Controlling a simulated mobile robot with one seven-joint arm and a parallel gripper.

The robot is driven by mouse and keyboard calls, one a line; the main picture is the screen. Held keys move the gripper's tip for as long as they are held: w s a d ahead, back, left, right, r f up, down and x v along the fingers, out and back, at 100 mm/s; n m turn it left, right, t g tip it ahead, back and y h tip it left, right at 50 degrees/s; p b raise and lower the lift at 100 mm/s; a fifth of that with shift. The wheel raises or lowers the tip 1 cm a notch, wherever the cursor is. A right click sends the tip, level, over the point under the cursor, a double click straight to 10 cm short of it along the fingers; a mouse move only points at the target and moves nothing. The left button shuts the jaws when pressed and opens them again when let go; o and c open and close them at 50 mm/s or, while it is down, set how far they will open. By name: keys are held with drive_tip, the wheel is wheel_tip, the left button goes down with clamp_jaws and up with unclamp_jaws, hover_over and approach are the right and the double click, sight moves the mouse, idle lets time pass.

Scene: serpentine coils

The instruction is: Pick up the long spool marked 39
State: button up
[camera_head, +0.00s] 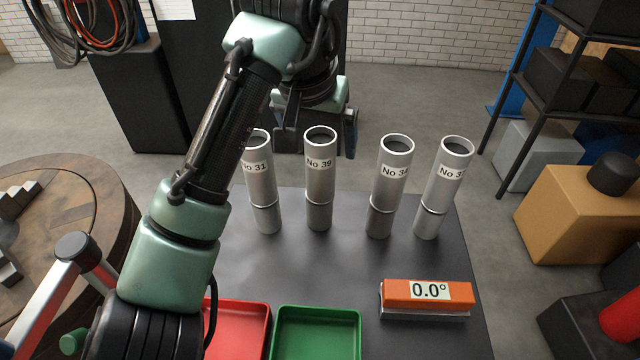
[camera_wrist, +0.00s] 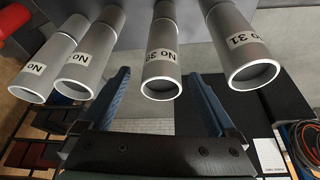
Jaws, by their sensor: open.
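The long spool marked No 39 (camera_head: 320,188) is a grey metal tube standing upright on the dark table, second from the left in the head view. In the wrist view the No 39 spool (camera_wrist: 163,42) shows its open end between the tips of my gripper (camera_wrist: 160,76). My gripper (camera_head: 315,148) is open and empty, with a finger on either side of the spool's upper end. It looks to be on the far side of the spool; contact cannot be told. The No 31 spool (camera_head: 263,190) is to the left, partly hidden by my arm.
Two similar spools stand to the right, one (camera_head: 384,205) and another (camera_head: 437,205); their labels are not fully readable. An orange block reading 0.0° (camera_head: 395,290), a red tray (camera_head: 240,320) and a green tray (camera_head: 318,312) are at the table's front. Shelves (camera_head: 545,100) stand right.

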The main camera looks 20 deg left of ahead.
sight(320, 184)
drive_tip(key=shift+x, duration=2.7)
drive_tip(key=shift+s+a, duration=0.1)
clamp_jaws()
drive_tip(key=shift+r, duration=0.1)
